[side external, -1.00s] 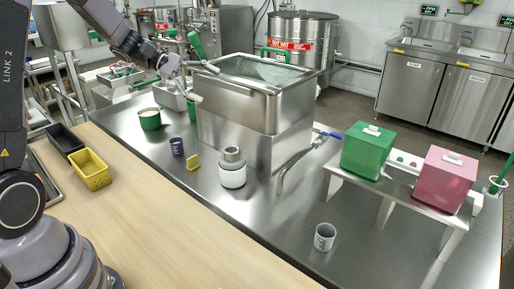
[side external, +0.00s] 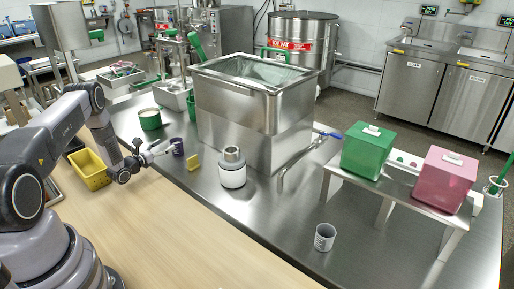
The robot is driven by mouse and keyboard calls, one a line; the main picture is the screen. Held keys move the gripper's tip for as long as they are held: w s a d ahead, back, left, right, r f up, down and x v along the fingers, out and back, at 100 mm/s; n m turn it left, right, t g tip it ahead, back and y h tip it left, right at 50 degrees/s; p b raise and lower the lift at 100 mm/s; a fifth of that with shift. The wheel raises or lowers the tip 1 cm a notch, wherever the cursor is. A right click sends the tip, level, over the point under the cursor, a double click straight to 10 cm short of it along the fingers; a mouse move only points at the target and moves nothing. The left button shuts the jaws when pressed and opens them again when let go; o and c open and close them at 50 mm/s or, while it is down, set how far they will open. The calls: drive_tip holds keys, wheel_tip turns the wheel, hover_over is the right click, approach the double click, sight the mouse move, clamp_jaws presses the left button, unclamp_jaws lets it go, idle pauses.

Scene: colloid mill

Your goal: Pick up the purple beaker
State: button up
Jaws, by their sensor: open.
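The purple beaker (side external: 178,147) is a small dark purple cup. It stands upright on the steel table in front of the large steel tank. My gripper (side external: 166,149) is level with it, just to its left, with its fingers pointing at the beaker. The fingers are open; at this size I cannot tell whether they reach around the beaker's sides or stop short of it.
A yellow sponge-like block (side external: 193,161) and a white-and-steel canister (side external: 232,168) stand right of the beaker. A green pot (side external: 150,119) is behind it. The steel tank (side external: 250,100) rises behind right. The wooden counter front is clear.

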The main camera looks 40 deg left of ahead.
drive_tip(key=f, duration=0.1)
drive_tip(key=w+f, duration=0.1)
drive_tip(key=shift+w+f, duration=0.2)
drive_tip(key=shift+f, duration=0.15)
drive_tip(key=shift+w+a, duration=0.15)
drive_tip(key=shift+w, duration=0.85)
drive_tip(key=shift+w+a, duration=0.2)
drive_tip(key=shift+w, duration=0.85)
drive_tip(key=shift+w+a, duration=0.15)
drive_tip(key=shift+w, duration=0.85)
drive_tip(key=shift+r, duration=0.1)
drive_tip(key=c, duration=1.1)
drive_tip(key=shift+o, duration=0.2)
